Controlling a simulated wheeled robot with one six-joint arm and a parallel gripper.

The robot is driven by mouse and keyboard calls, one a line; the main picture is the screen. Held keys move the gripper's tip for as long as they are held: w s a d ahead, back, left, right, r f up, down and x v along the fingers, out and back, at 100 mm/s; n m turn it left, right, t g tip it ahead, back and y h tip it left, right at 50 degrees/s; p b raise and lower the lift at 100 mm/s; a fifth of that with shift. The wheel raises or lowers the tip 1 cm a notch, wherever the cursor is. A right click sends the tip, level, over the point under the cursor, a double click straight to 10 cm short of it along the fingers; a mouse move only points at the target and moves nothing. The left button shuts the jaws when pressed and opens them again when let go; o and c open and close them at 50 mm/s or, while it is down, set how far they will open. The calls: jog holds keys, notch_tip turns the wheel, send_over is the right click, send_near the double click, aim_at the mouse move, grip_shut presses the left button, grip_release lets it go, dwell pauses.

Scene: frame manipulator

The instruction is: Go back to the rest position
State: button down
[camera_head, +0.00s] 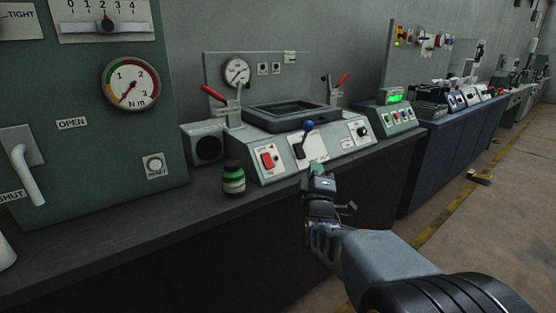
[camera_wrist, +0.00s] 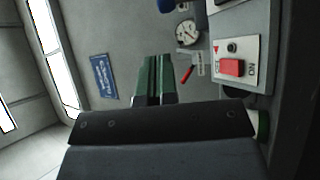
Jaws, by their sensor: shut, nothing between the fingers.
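My gripper (camera_head: 317,170) is in the middle of the head view, in front of the grey control panel's lower edge. Its green fingertips are together with nothing between them. In the wrist view, the green fingers (camera_wrist: 153,80) show side by side, pointing up in the picture. The blue-knobbed lever (camera_head: 308,127) stands on the panel just behind my gripper. I cannot tell whether the gripper touches the panel. The red switch (camera_head: 268,160) is on the panel to the left, and it also shows in the wrist view (camera_wrist: 231,67).
A green bottle (camera_head: 233,180) stands on the dark bench (camera_head: 110,242) left of the panel. A green cabinet with a gauge (camera_head: 130,84) rises at the left. A green box with a lit display (camera_head: 394,98) stands right of the panel. The floor (camera_head: 500,200) at the right is mostly clear.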

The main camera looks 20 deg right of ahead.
jog(key=s+a+r+m+g+y+p, duration=0.35)
jog(key=a+g+y+p, duration=0.45)
jog(key=p, duration=0.6)
jog(key=s+a+r+m+g+p, duration=0.1)
jog(key=s+a+m+g+p, duration=0.2)
jog(key=s, duration=0.4)
jog(key=s+a+r+m+g+p, duration=0.2)
jog(key=s+a+m+g+p, duration=0.1)
jog(key=s+g+p, duration=0.2)
jog(key=s+p, duration=0.2)
jog(key=s, duration=0.1)
jog(key=shift+a+g+y, duration=0.2)
jog(key=shift+g+y, duration=0.1)
jog(key=shift+g, duration=0.1)
jog(key=shift+d+m, duration=0.1)
jog(key=shift+m, duration=0.15)
